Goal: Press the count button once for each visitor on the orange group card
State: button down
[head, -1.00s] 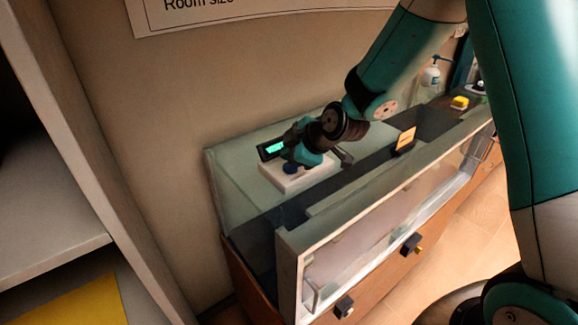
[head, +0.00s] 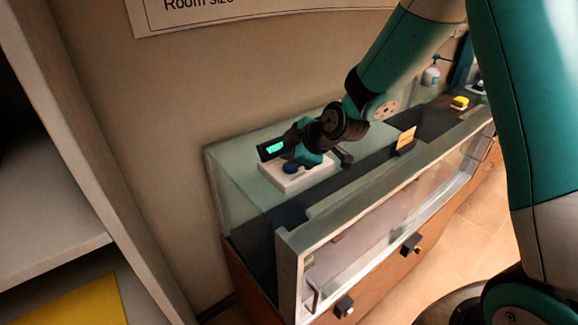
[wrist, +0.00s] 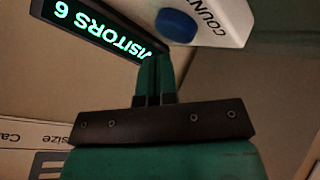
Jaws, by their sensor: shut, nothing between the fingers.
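The blue count button (head: 291,168) sits on a white box (head: 300,182) on the glass counter. In the wrist view the button (wrist: 176,25) is beside my fingertips, with the letters "COUN" partly visible on the box. A dark display (head: 271,149) behind it glows green; in the wrist view this display (wrist: 95,27) reads "VISITORS 6". My gripper (wrist: 155,65) is shut and empty. In the head view my gripper (head: 300,157) is just above the button, seemingly apart from it. The orange card (head: 406,139) stands in a black holder to the right; its writing is too small to read.
The glass case front (head: 385,215) rises along the counter's near side. A yellow item (head: 460,102) and a pump bottle (head: 431,75) are farther back. A pale shelf (head: 50,225) stands at left.

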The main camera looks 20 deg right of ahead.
aim_at(290, 167)
jog(key=shift+f, duration=0.15)
jog(key=shift+f+b, duration=0.35)
jog(key=shift+b, duration=0.3)
jog(key=shift+f+b, duration=0.45)
jog(key=shift+b, duration=0.05)
dwell(0.4)
jog(key=shift+r, duration=0.15)
jog(key=shift+r+p, duration=0.45)
jog(key=shift+r, duration=0.3)
jog(key=shift+r+p, duration=1.5)
jog(key=shift+r, duration=1.1)
